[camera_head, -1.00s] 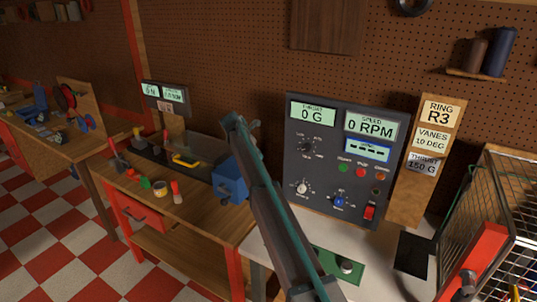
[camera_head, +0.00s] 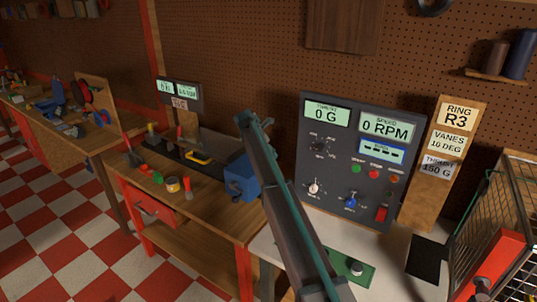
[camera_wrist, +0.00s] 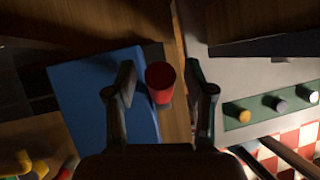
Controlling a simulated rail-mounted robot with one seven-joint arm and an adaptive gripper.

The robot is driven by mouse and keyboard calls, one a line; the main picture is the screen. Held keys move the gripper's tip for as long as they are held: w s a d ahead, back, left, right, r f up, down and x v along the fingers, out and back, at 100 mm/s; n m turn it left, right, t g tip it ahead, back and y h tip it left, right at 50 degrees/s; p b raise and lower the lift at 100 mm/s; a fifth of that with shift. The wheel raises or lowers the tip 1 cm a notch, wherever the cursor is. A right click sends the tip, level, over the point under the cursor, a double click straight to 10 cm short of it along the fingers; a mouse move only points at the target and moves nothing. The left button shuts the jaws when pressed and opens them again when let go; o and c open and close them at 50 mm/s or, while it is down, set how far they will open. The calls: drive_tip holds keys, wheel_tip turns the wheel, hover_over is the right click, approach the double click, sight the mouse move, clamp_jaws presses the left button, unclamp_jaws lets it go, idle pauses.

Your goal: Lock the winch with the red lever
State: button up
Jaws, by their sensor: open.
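A red, round-topped upright part (camera_wrist: 160,82), which looks like the red lever's end seen from above, is in the middle of the wrist view. My gripper (camera_wrist: 160,88) is open, with one finger on each side of it; I cannot tell whether either touches. A blue body (camera_wrist: 95,105), apparently the winch, lies just left of the red part. In the head view a blue box (camera_head: 241,180) stands at the right end of the wooden bench, partly behind my arm. My fingers and the red part cannot be made out there.
A grey control panel (camera_head: 350,165) stands right of my arm. A green strip with knobs (camera_wrist: 270,103) lies right of my gripper in the wrist view. A wire cage (camera_head: 505,215) is at far right. Small tools and a yellow-handled item (camera_head: 198,158) lie on the bench.

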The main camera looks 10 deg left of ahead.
drive_tip(key=v, duration=1.1)
drive_tip(key=shift+s+a+r, duration=0.15)
drive_tip(key=shift+s+r, duration=0.05)
drive_tip(key=shift+r, duration=0.1)
